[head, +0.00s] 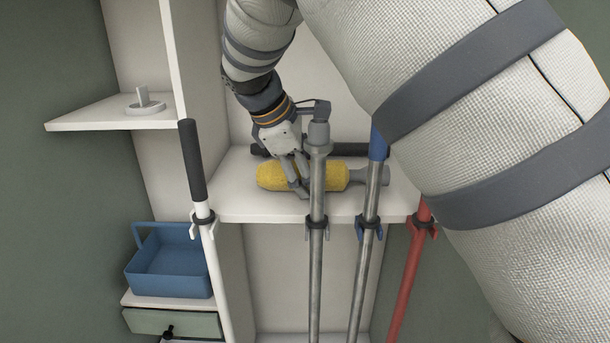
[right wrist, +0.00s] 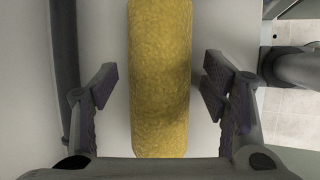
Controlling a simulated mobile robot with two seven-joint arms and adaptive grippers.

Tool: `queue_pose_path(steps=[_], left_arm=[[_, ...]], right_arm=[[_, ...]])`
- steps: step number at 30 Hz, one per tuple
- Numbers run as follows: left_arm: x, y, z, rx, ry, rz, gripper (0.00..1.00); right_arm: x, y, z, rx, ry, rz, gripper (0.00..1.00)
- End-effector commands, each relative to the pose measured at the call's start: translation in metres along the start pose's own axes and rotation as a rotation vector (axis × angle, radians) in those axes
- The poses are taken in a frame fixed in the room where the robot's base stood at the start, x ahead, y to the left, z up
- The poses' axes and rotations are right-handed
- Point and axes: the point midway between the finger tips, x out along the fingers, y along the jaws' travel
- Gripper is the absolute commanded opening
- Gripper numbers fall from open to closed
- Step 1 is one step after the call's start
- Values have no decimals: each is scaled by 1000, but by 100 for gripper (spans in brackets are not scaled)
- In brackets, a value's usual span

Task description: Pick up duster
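The duster (head: 272,177) lies on its side on a white shelf, with a fuzzy yellow head and a grey handle end at the right. In the right wrist view its yellow head (right wrist: 160,75) runs lengthwise between my fingers. My right gripper (head: 297,178) reaches down to it from above, partly behind a grey pole. Its fingertips (right wrist: 160,85) stand open on both sides of the yellow head, with a visible gap on each side. My left gripper is not in view.
The shelf (head: 238,207) holds a dark bar behind the duster. Upright poles stand in front: white (head: 212,260), grey (head: 317,230), blue-topped (head: 367,210) and red (head: 410,270). A blue caddy (head: 170,275) sits at lower left. A small side shelf (head: 90,118) is at upper left.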

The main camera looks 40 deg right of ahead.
Motion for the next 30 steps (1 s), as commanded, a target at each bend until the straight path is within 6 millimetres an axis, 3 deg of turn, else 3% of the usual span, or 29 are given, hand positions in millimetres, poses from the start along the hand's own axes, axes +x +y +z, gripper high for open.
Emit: queue_pose_path(steps=[1,6,15,20,30], left_arm=[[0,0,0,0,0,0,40],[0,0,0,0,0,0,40],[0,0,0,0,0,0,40],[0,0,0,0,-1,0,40],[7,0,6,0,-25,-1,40]], right_arm=[[0,0,0,0,0,0,54],[0,0,0,0,0,0,16],[-2,0,0,0,0,0,16],[-16,8,6,1,2,2,16],[-101,47,40,1,1,2,16]])
